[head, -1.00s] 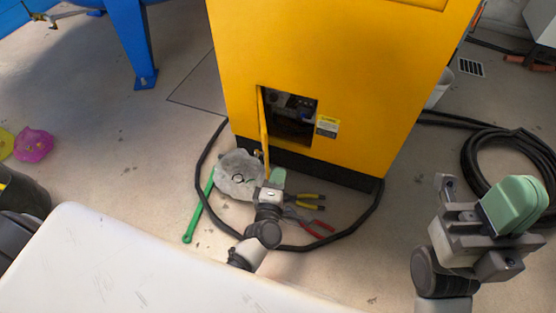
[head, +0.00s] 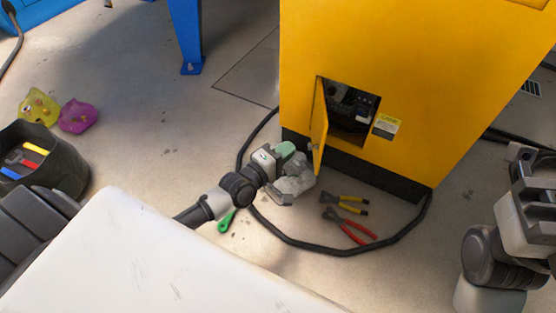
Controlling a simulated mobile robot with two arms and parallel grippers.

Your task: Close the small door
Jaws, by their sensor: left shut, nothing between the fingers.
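The small door (head: 319,128) is a narrow yellow panel hinged at the left edge of a square opening (head: 350,112) low in the yellow cabinet. It stands open, swung out towards me, and dark fittings show inside the opening. My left gripper (head: 304,158) is shut and empty, low and just left of the door's outer face. I cannot tell whether it touches the door. My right gripper (head: 530,180) is at the right edge, away from the door and partly cut off; its fingers do not show clearly.
A yellow-handled tool (head: 350,204) and red-handled pliers (head: 350,228) lie on the floor before the yellow cabinet (head: 420,70). A black hose (head: 300,243) loops around them. A dark bucket (head: 60,160) with tools stands at left.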

